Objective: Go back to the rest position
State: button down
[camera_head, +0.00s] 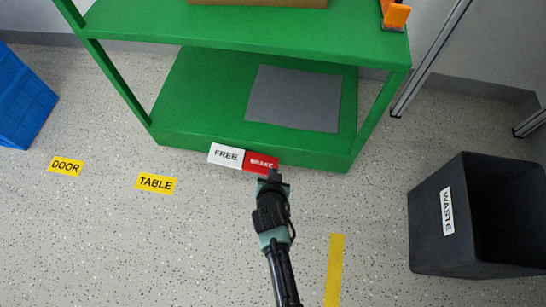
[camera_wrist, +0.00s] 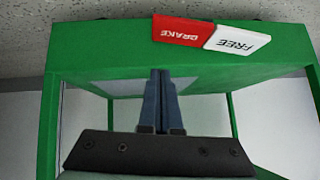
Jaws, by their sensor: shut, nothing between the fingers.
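My gripper (camera_head: 274,176) is at the front of the green cart's lower edge in the head view, just below the red part of the switch. In the wrist view my gripper (camera_wrist: 160,74) has its two fingers together, with nothing between them. The switch has a white half marked FREE (camera_head: 226,155) and a red half marked BRAKE (camera_head: 261,162). In the wrist view the red half (camera_wrist: 181,30) and white half (camera_wrist: 233,40) lie above the fingertips, and a gap shows between them and the fingers. I cannot tell the exact distance in depth.
The green cart (camera_head: 200,95) has a grey mat (camera_head: 294,98) on its lower shelf. A black waste bin (camera_head: 440,240) stands at the right, a blue crate (camera_head: 22,100) at the left. Yellow DOOR (camera_head: 66,166) and TABLE (camera_head: 156,183) labels mark the floor. The floor in front is clear.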

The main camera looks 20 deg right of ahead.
jog(key=shift+s+a+r, duration=0.15)
jog(key=shift+s+r, duration=0.2)
jog(key=shift+s, duration=0.1)
dwell(0.3)
